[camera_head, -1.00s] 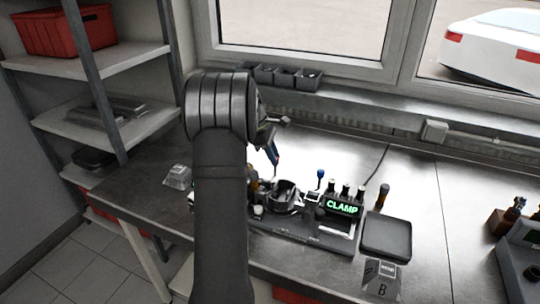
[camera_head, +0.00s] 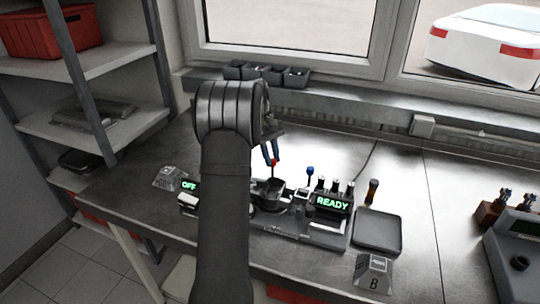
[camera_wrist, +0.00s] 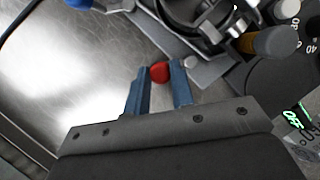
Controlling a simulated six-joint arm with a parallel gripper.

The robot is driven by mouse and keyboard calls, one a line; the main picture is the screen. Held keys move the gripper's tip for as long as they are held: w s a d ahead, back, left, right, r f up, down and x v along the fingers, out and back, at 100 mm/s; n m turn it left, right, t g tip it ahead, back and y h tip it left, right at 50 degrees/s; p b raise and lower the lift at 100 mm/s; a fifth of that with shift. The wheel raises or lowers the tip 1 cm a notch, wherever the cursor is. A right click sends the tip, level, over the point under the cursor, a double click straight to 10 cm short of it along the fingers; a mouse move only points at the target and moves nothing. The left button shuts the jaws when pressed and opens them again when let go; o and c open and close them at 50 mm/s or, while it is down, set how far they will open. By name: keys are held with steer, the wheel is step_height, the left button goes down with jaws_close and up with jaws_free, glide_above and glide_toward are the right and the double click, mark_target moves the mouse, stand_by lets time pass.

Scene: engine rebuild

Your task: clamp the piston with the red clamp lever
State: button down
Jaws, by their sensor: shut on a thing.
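The red knob of the clamp lever (camera_head: 274,163) stands at the back of the dark fixture (camera_head: 268,191) on the bench. It also shows in the wrist view (camera_wrist: 160,72), between the two blue fingers. My gripper (camera_head: 270,153) points down and is shut on this red knob. In the wrist view, my gripper (camera_wrist: 159,82) has one finger on each side of it. The lever's shaft and the piston's seat are not clear; my arm covers part of the fixture.
A green READY display (camera_head: 332,203) is right of the fixture, an OFF display (camera_head: 189,185) left. A blue-knobbed lever (camera_head: 310,171) stands close on the right. A black tray (camera_head: 377,231) lies further right. The bench beyond is clear.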

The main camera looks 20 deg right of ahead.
steer(key=shift+s+m, duration=0.1)
steer(key=shift+m, duration=0.2)
steer(key=c, duration=1.2)
jaws_free()
steer(key=shift+c, duration=0.2)
steer(key=shift+r, duration=0.1)
steer(key=d+v, duration=0.1)
steer(key=v, duration=1)
steer(key=shift+a+r, duration=0.35)
steer(key=shift+a, duration=0.05)
steer(key=shift+f, duration=0.1)
steer(key=x, duration=1.1)
steer(key=shift+f, duration=0.35)
